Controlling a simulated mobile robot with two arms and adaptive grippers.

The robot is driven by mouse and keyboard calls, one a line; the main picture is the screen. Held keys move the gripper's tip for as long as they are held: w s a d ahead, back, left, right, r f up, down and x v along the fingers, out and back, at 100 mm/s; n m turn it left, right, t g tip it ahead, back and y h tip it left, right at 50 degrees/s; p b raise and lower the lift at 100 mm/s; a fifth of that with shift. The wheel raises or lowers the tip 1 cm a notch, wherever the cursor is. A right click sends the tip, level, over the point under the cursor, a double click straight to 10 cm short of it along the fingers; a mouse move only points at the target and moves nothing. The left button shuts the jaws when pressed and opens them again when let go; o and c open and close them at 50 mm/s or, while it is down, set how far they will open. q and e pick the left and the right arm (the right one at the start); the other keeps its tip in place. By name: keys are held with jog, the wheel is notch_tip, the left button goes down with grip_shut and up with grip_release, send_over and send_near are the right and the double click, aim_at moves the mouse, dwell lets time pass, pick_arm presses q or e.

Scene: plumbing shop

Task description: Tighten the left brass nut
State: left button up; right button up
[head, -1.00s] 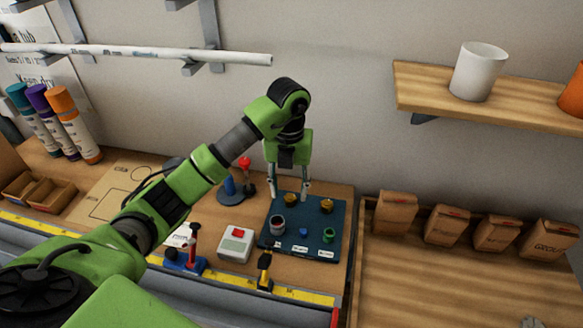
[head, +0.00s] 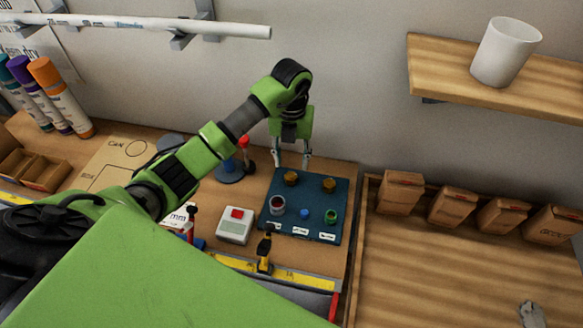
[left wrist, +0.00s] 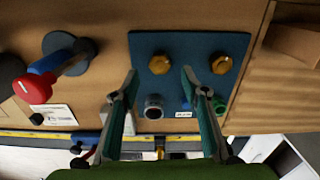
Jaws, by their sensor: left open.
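The left brass nut (head: 291,178) sits near the back left of a dark blue board (head: 262,222). A second brass nut (head: 329,185) is to its right. My left gripper (head: 292,164) points down, open and empty, just behind and above the left nut in the head view. In the left wrist view, the left nut (left wrist: 159,64) shows between the open fingertips, and the right nut (left wrist: 222,64) lies outside the right finger. I cannot tell the exact height of the fingertips over the board. My right gripper is not in view.
A red-handled piece (head: 244,142) and blue pipe (head: 229,166) stand left. A white box with a red button (head: 235,226) is nearer.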

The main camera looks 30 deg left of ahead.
aim_at(291, 174)
pick_arm(q)
notch_tip(291, 174, down, 4)
jog(key=shift+f+p, duration=0.2)
jog(key=shift+p, duration=0.4)
jog(key=shift+f, duration=0.75)
jog(key=shift+a, duration=0.1)
jog(key=c, duration=1.1)
